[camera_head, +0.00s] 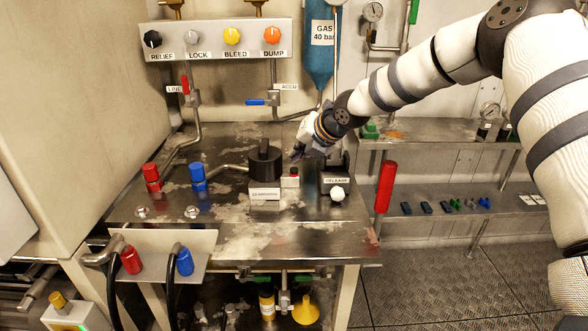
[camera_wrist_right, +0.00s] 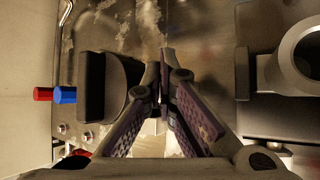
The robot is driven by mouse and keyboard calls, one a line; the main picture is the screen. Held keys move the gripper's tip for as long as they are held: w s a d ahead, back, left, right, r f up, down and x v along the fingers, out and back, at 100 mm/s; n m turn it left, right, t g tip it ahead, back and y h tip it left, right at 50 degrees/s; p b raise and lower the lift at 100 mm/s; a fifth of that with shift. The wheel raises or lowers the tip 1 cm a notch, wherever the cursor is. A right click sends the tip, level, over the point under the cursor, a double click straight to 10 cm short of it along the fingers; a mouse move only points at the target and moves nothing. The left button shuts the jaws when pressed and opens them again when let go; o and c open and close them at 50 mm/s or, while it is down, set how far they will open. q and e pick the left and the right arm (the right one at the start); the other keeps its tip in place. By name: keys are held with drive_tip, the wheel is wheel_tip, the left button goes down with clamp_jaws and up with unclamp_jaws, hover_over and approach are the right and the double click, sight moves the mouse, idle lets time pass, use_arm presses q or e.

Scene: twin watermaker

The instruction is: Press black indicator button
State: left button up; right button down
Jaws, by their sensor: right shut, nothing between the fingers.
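A large black knob (camera_head: 264,162) with a raised grip stands on a pale labelled base on the metal bench; its label is too small to read surely. Beside it is a small pale box (camera_head: 290,182) with a red top. I cannot tell which part is the black indicator button. My right gripper (camera_head: 297,154) is above the bench, just right of the black knob, pointing down. In the right wrist view its fingers (camera_wrist_right: 165,68) are shut together and empty. The black knob (camera_wrist_right: 100,88) is left of them, apart in the picture. The small box is mostly hidden there. My left gripper is not in view.
A RELEASE unit (camera_head: 336,180) with a white knob stands right of the gripper. Red (camera_head: 151,177) and blue (camera_head: 198,177) fittings stand at left. A panel (camera_head: 215,40) holds black, grey, yellow and orange knobs. A red handle (camera_head: 385,186) rises at the bench's right edge.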

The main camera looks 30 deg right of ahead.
sight(297, 168)
idle(0.6)
drive_tip(key=shift+f, duration=0.45)
drive_tip(key=shift+f, duration=0.5)
idle(0.6)
drive_tip(key=shift+r, duration=0.9)
drive_tip(key=shift+r+p, duration=0.4)
drive_tip(key=shift+r, duration=2.1)
